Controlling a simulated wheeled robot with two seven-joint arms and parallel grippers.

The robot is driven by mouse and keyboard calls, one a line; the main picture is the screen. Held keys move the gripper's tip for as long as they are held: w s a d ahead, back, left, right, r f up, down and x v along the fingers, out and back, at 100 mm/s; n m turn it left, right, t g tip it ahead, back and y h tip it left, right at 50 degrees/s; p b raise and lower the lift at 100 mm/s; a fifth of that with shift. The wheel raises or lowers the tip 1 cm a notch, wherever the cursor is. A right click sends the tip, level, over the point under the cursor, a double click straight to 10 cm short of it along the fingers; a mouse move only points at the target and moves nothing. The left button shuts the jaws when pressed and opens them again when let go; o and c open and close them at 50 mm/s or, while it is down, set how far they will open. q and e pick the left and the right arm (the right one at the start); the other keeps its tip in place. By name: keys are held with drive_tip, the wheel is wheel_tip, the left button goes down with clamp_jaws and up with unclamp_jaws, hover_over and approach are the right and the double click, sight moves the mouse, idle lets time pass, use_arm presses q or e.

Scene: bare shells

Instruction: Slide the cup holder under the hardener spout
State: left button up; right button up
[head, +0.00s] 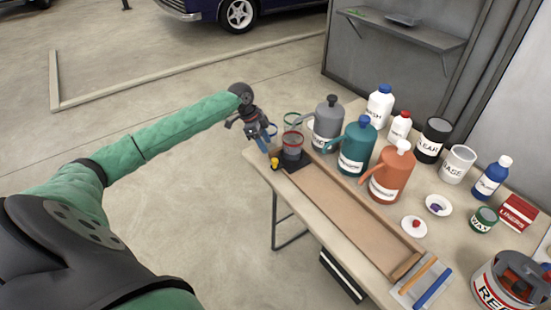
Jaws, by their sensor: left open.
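A dark cup holder (291,163) sits at the far left end of a long, shallow brown wooden tray (340,205). Three pump jugs stand along the tray's far side: grey (327,128), teal (355,150) and orange (390,175). I cannot read which one is the hardener. My left gripper (266,136) is open and empty, just left of the cup holder near the table's left corner. My right gripper is not in view.
Another clear cup (293,120) stands behind the holder. Several bottles and tins, including a black tin (433,139) and a blue bottle (492,177), crowd the table's back right. Sticks (432,287) lie at the tray's near end. The tray's middle is clear.

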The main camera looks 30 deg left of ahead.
sight(274, 159)
use_arm(q)
drive_tip(key=shift+p+x, duration=1.3)
drive_tip(key=shift+x, duration=2.6)
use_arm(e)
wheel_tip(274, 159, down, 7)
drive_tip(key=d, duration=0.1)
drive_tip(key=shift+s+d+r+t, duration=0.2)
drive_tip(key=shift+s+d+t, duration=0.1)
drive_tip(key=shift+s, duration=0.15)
use_arm(q)
clamp_jaws()
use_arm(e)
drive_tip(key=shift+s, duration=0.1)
